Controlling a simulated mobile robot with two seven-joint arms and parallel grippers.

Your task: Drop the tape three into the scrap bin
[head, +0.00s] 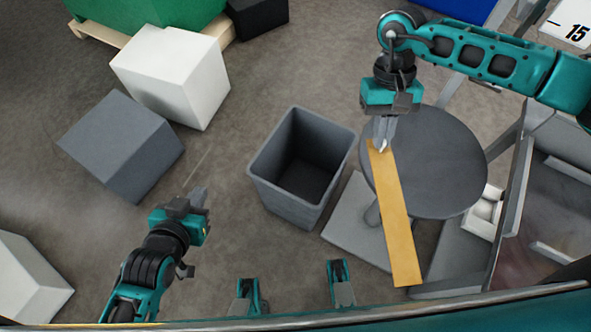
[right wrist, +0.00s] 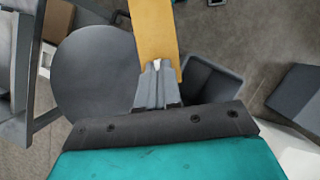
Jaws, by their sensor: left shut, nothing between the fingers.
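The tape is a long flat yellow-orange strip (head: 400,225), also in the right wrist view (right wrist: 153,28). My right gripper (head: 381,147) is shut on one end of it; the fingers also show in the right wrist view (right wrist: 157,68). The strip hangs in front of the round grey table top and reaches past its edge. The scrap bin, a grey open-topped box (head: 283,200), stands on the floor left of the strip and looks empty. Part of it shows in the right wrist view (right wrist: 213,90). My left gripper (head: 200,193) is shut and empty, left of the bin.
The round grey table (head: 440,165) stands right of the bin, with a metal frame (head: 515,190) beyond it. A grey box (head: 120,145) and a white box (head: 170,75) stand at the left. Floor between the boxes and bin is clear.

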